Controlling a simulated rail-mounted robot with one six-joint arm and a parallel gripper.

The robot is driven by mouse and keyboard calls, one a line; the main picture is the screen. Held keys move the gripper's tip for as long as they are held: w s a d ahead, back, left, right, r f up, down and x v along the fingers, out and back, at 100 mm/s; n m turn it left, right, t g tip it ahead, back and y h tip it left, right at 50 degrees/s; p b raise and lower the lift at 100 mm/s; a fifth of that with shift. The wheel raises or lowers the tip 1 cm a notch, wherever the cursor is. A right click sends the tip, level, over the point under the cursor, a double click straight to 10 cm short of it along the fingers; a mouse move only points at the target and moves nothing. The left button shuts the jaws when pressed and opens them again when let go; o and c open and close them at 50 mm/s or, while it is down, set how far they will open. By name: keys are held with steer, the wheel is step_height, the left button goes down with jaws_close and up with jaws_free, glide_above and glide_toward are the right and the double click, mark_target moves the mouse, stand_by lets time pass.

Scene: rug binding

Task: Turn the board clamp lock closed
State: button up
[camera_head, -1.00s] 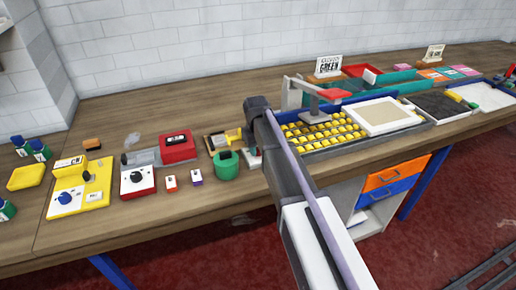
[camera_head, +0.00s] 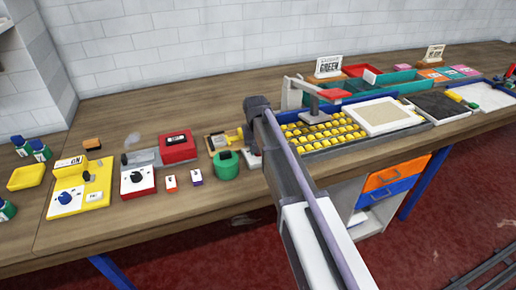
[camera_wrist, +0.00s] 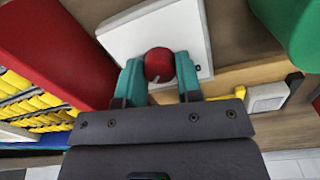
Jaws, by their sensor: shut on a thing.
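In the wrist view, the board clamp lock shows as a round red knob (camera_wrist: 158,62) with a pale pointer mark, on a white square plate (camera_wrist: 120,38). My gripper (camera_wrist: 159,76) is shut on the knob, one teal finger on each side. The pale mark on the knob points down in the picture, slightly to the left. In the head view, my arm hides the knob, and only part of the white plate (camera_head: 254,161) shows beside my gripper. I cannot tell from the mark whether the lock is open or closed.
A green round container (camera_head: 226,167) stands just left of the plate. A tray of yellow pieces (camera_head: 318,133) lies to the right, below a red-ended lever (camera_head: 333,94). A red box (camera_head: 177,148) and a yellow machine (camera_head: 90,186) stand further left.

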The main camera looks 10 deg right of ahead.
steer(key=o, duration=0.9)
steer(key=shift+o, duration=0.2)
step_height(320, 180, up, 11)
steer(key=p, duration=1.1)
steer(key=shift+a, duration=0.25)
steer(key=shift+f, duration=0.15)
steer(key=s+n, duration=0.1)
steer(key=s, duration=2.3)
steer(key=shift+s+d+y, duration=0.2)
steer(key=shift+d+y, duration=0.1)
steer(key=shift+d, duration=0.05)
